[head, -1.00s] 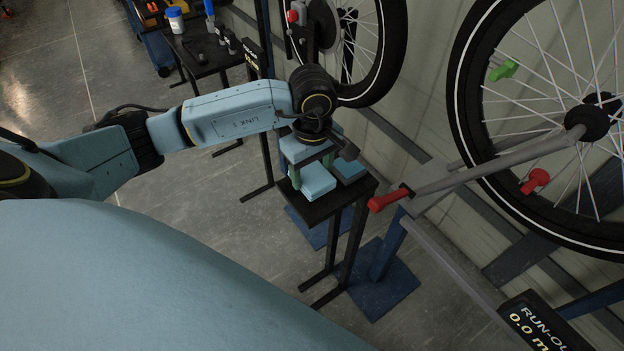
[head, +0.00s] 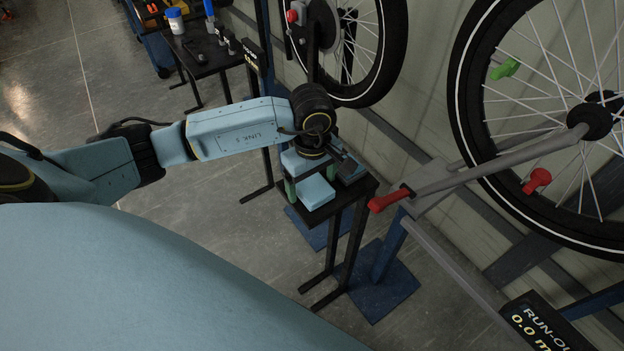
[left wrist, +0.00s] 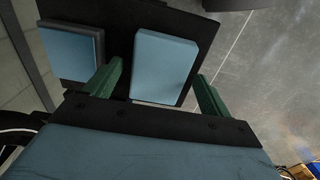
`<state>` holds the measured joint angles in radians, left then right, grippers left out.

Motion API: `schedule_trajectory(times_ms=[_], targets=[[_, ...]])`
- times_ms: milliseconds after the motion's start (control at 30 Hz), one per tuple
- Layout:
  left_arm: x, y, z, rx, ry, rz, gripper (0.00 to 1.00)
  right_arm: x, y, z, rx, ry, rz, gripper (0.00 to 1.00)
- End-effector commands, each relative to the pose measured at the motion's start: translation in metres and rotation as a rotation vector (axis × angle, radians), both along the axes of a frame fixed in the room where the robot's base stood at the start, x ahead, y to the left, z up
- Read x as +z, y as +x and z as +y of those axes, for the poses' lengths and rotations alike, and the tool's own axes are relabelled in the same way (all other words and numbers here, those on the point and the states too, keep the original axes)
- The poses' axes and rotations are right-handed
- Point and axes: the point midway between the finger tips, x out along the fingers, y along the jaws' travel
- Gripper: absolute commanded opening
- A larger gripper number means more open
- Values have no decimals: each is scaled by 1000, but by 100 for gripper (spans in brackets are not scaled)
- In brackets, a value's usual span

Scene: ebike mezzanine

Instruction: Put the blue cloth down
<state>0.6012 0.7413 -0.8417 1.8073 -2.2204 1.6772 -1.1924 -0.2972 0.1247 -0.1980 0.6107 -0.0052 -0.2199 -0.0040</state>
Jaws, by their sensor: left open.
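The blue cloth (head: 316,191) is a light blue folded block on the small black table (head: 334,207), near its front corner. In the left wrist view the cloth (left wrist: 165,68) lies flat over the dark tabletop, beyond my fingers. My left gripper (head: 308,180) is directly above the cloth, pointing down. Its green fingers are open, one at each side of the cloth. In the left wrist view the open gripper (left wrist: 158,73) shows the cloth in the gap. I cannot tell whether a finger touches it. My right gripper is out of view.
A blue pad with a dark rim (left wrist: 73,50) lies beside the cloth on the same table. A red-handled grey arm (head: 390,199) and a large wheel (head: 560,130) stand to the right. Another black table (head: 205,52) with tools stands behind. Floor at left is open.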

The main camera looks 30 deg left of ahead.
Motion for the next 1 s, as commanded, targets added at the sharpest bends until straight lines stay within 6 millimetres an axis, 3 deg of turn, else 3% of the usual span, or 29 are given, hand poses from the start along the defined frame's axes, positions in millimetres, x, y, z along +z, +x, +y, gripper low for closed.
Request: schedule_trajectory(times_ms=[233,700,1000], targets=[[8,1,0,-1,0,-2,83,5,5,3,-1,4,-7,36],[102,1,0,0,0,-4,83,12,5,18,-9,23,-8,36],[123,0,0,0,0,0,83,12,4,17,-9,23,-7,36]])
